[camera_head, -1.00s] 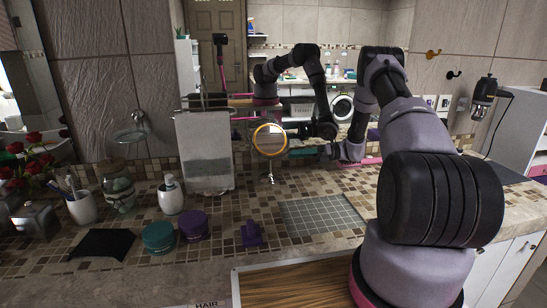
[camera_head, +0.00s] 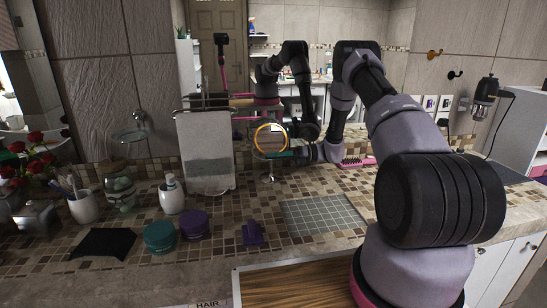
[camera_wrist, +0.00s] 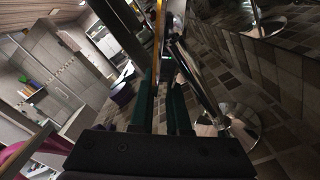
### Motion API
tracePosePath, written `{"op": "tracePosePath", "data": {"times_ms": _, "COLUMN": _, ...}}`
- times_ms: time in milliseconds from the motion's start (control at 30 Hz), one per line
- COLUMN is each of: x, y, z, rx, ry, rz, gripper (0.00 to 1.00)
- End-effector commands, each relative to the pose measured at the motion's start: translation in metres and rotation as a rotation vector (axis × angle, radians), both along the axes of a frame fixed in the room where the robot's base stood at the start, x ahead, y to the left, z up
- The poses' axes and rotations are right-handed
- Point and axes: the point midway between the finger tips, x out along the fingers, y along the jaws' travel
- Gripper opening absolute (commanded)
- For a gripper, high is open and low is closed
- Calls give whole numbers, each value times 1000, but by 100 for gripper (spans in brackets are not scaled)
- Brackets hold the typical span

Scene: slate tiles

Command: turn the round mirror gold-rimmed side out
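The round mirror (camera_head: 269,140) stands on the counter on a thin stand, and its gold rim shows as a ring in the head view. Its face reflects the pale room. My gripper (camera_head: 279,155) reaches in from the right, its teal fingers overlapping the mirror's lower edge. In the wrist view my gripper (camera_wrist: 160,85) points forward, with a narrow dark gap between the fingers. The stand's round silver base (camera_wrist: 235,126) is right of the fingers, and a slanted silver edge lies close beside them. Contact, and whether anything is gripped, is unclear.
A towel (camera_head: 206,150) hangs on a rack left of the mirror. A grey grid mat (camera_head: 322,215) lies in front, with a purple item (camera_head: 252,233) beside it. Jars, a soap dispenser (camera_head: 171,195) and a cup stand left. A wall mirror stands behind.

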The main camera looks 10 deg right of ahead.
Motion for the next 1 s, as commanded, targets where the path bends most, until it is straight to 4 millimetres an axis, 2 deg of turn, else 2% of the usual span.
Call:
{"op": "tracePosePath", "data": {"times_ms": 200, "x": 1, "y": 0, "z": 0, "rx": 1, "ry": -7, "rz": -1, "gripper": 0}}
{"op": "tracePosePath", "data": {"times_ms": 400, "x": 7, "y": -1, "z": -4, "rx": 3, "ry": -137, "rz": -1, "gripper": 0}}
{"op": "tracePosePath", "data": {"times_ms": 633, "x": 7, "y": 0, "z": -5, "rx": 1, "ry": -139, "rz": -1, "gripper": 0}}
{"op": "tracePosePath", "data": {"times_ms": 667, "x": 7, "y": 0, "z": -5, "rx": 1, "ry": -139, "rz": -1, "gripper": 26}}
{"op": "tracePosePath", "data": {"times_ms": 700, "x": 7, "y": 0, "z": -5, "rx": 1, "ry": -139, "rz": -1, "gripper": 42}}
{"op": "tracePosePath", "data": {"times_ms": 733, "x": 7, "y": 0, "z": -5, "rx": 1, "ry": -139, "rz": -1, "gripper": 45}}
{"op": "tracePosePath", "data": {"times_ms": 1000, "x": 8, "y": 0, "z": -5, "rx": 1, "ry": -139, "rz": -1, "gripper": 45}}
